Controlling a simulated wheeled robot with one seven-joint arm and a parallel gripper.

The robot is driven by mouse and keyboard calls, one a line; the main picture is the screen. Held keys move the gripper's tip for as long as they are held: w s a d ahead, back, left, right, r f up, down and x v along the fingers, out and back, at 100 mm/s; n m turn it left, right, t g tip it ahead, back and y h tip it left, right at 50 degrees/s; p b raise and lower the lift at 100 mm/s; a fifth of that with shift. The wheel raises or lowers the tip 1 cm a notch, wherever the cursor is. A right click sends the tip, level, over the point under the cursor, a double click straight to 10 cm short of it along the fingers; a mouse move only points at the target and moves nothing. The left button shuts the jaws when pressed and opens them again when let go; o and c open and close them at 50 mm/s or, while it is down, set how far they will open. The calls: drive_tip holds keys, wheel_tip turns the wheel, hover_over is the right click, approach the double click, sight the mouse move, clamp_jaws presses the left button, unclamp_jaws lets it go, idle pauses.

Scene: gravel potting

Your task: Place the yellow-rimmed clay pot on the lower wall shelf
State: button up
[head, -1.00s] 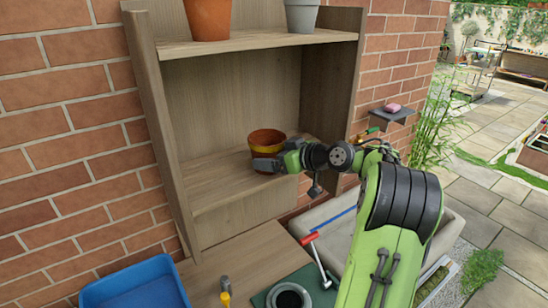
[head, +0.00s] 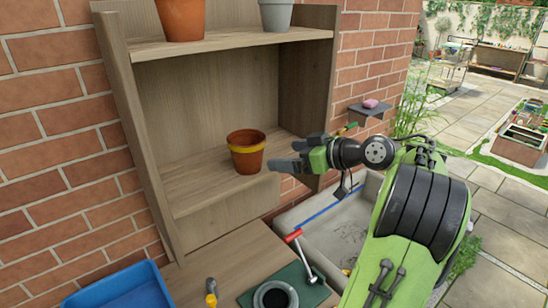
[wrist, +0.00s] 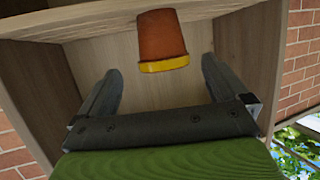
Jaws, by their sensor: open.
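The yellow-rimmed clay pot (head: 246,153) stands upright on the lower wall shelf (head: 200,186), near its front right part. It also shows in the wrist view (wrist: 162,42), beyond my fingers and apart from them. My gripper (head: 272,155) is open and empty, just right of the pot in the head view with a gap between. In the wrist view my gripper (wrist: 155,90) has its two fingers wide apart with only shelf showing between them.
The upper shelf (head: 230,43) holds a clay pot (head: 181,18) and a grey pot (head: 275,14). Below are a blue tray (head: 120,290), a red-headed tool (head: 297,240), a dark round pot (head: 275,297) on a green mat and a sink (head: 335,230). The shelf's right side panel is close to my gripper.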

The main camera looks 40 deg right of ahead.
drive_tip(key=a+f+g+h, duration=0.1)
drive_tip(key=a+g, duration=0.2)
drive_tip(key=a, duration=0.8)
drive_tip(key=a+f+g, duration=0.2)
drive_tip(key=a, duration=0.9)
drive_tip(key=s+a+f+m+g+h, duration=0.1)
drive_tip(key=s+a+f, duration=0.1)
drive_tip(key=s, duration=0.7)
drive_tip(key=s+a+f+m+g+h, duration=0.1)
drive_tip(key=s+a+f+m+g, duration=0.1)
drive_tip(key=s, duration=0.7)
wheel_tip(320, 180, down, 2)
drive_tip(key=shift+s+a+f+h, duration=0.15)
drive_tip(key=shift+s+a+h, duration=0.2)
drive_tip(key=shift+a, duration=0.4)
